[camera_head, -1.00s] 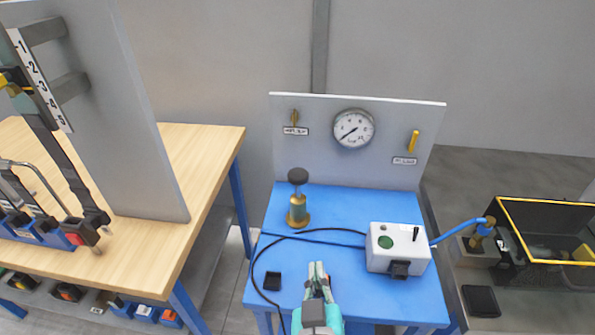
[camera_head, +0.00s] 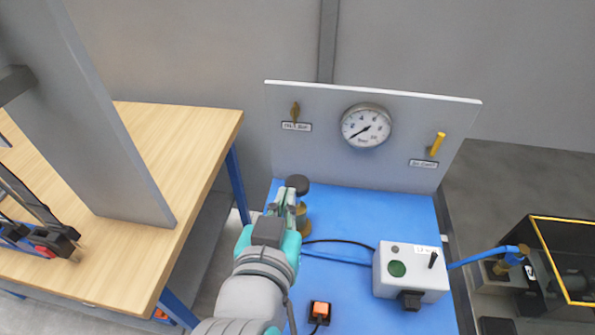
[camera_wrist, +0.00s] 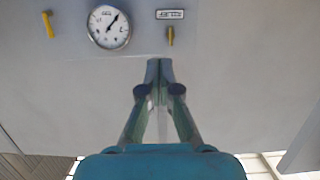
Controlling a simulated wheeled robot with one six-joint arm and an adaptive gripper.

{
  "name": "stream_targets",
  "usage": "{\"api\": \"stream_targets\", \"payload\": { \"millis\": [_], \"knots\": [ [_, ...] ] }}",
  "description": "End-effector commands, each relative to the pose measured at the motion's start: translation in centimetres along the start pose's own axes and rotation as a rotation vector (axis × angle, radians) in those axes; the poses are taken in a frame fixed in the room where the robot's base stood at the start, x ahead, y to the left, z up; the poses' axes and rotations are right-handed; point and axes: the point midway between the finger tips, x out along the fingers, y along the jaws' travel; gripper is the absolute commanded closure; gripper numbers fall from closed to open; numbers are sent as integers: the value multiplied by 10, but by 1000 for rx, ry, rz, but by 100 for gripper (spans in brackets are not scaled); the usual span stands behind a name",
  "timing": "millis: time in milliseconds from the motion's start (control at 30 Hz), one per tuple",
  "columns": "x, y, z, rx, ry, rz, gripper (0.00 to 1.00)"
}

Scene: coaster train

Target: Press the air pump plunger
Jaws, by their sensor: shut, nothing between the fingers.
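The air pump stands upright on the blue bench, with a black round plunger knob (camera_head: 298,184) on top and a brass body (camera_head: 303,222) below. My gripper (camera_head: 284,196) is shut and empty, at about the height of the knob. In the head view its fingertips are just left of the plunger and partly cover the pump. I cannot tell whether they touch it. In the wrist view my closed fingertips (camera_wrist: 158,66) point toward the grey panel, and the pump does not show there.
A pressure gauge (camera_head: 366,126) and yellow valve handle (camera_head: 437,143) are on the upright panel (camera_head: 300,150). A white control box (camera_head: 411,271) with a green button stands at right. A black block with an orange top (camera_head: 320,310) is at the front. A wooden table (camera_head: 190,150) is at left.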

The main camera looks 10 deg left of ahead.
Motion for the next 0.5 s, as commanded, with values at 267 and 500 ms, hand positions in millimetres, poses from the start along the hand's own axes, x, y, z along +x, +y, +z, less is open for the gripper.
{"api": "stream_targets", "payload": {
  "millis": [267, 500],
  "knots": [
    [1, 0, 0, -1, 0, 0, 100],
    [25, 1, 0, -2, -1, 3, 100]
  ]
}}
